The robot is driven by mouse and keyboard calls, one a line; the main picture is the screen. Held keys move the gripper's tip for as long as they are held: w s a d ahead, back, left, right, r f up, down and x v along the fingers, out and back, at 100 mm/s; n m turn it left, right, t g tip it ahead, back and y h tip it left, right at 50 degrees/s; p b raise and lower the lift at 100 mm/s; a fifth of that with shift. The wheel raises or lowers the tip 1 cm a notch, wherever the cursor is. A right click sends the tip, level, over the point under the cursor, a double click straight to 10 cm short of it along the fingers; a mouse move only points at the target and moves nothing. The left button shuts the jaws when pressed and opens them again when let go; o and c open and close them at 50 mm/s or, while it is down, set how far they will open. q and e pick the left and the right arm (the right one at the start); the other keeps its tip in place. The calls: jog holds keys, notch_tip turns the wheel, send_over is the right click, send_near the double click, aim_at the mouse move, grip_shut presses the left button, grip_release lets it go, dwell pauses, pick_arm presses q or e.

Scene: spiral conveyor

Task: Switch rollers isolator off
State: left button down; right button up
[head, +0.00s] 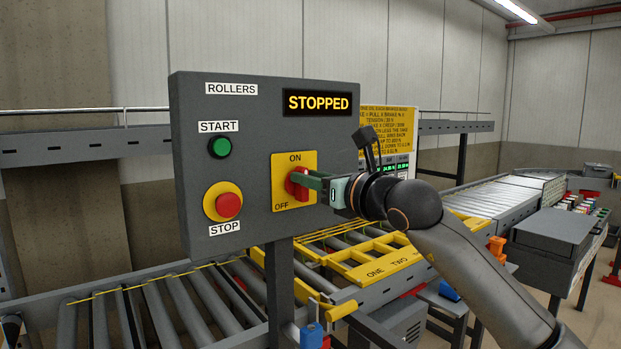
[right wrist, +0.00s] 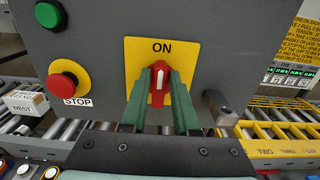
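The rollers isolator is a red rotary knob (head: 297,183) on a yellow plate (head: 281,196) with ON above and OFF at lower left. In the right wrist view the knob (right wrist: 159,80) stands upright, its white mark toward ON. My right gripper (head: 305,181) reaches in from the right. Its green fingers lie one on each side of the knob, close against it, and hide part of its sides and the plate's OFF mark in the wrist view. My left gripper is in neither view.
The grey panel (head: 240,110) also carries a green START button (head: 219,147), a red STOP button (head: 229,205) and a display (head: 318,102) reading STOPPED. A dark bracket (right wrist: 218,105) sticks out right of the plate. Roller conveyors (head: 180,310) run below and behind.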

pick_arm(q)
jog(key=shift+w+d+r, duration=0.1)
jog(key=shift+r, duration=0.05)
pick_arm(e)
grip_shut()
